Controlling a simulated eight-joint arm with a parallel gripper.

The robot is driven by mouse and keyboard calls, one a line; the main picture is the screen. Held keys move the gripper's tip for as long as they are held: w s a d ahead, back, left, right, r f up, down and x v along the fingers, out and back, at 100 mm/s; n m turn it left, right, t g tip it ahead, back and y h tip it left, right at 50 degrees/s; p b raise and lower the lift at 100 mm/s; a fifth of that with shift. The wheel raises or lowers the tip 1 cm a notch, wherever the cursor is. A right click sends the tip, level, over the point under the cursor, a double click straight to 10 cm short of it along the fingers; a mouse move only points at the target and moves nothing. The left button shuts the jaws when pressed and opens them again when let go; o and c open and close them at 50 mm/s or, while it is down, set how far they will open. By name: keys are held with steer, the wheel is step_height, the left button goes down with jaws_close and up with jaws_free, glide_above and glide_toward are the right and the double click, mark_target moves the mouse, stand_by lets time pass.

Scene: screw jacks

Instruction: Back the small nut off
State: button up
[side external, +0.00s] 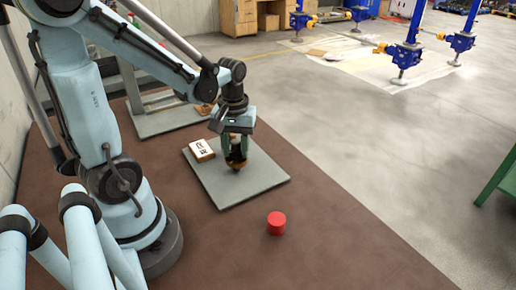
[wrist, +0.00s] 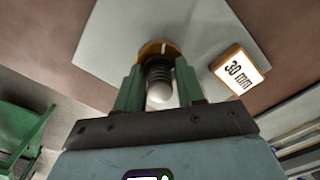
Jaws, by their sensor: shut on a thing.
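The small nut (wrist: 157,48) is an orange-brown ring around a dark threaded screw (wrist: 160,73) with a pale ball-shaped top, seen between my fingers in the wrist view. My gripper (wrist: 158,72) has its two green fingers on either side of the screw, with their tips at the nut, shut on it. In the side view my gripper (side external: 237,155) points down over a grey plate (side external: 255,186), with the orange-brown nut (side external: 237,164) at its tips. The exact contact and the foot of the jack are hidden.
A red cylinder (side external: 276,223) stands in front on the brown mat (side external: 330,225). A green table (side external: 497,178) is at the right.

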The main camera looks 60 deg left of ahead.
steer(key=n, duration=0.4)
steer(key=shift+n, duration=2.1)
steer(key=o, duration=1)
steer(key=shift+o, duration=0.2)
steer(key=shift+r, duration=0.1)
step_height(320, 180, up, 12)
